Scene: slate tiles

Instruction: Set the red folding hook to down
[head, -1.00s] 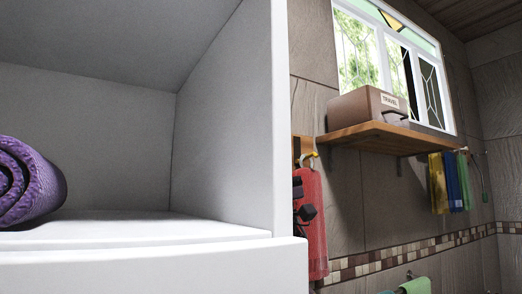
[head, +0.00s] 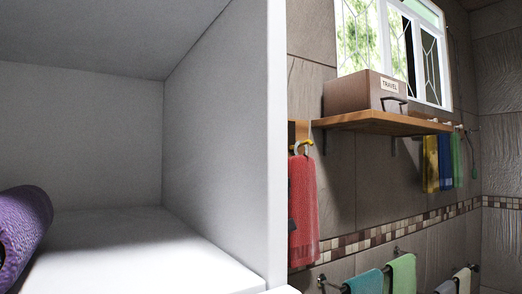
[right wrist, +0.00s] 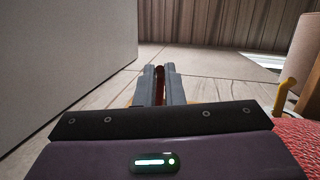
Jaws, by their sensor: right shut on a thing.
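In the right wrist view, my right gripper (right wrist: 155,88) is shut on a thin dark red piece, which I take to be the red folding hook (right wrist: 159,84). Only a narrow strip of it shows between the two grey fingers, so its fold position cannot be told. The red hook cannot be made out in the head view. My left gripper is in neither current view, and my right gripper does not show in the head view.
A red towel (head: 302,205) hangs from a yellow-tipped hook (head: 301,146); towel (right wrist: 302,140) and yellow hook (right wrist: 285,94) are close right of my right gripper. A white cabinet (head: 215,150) holds a purple roll (head: 22,228). A wooden shelf (head: 380,122) carries a travel box (head: 350,95).

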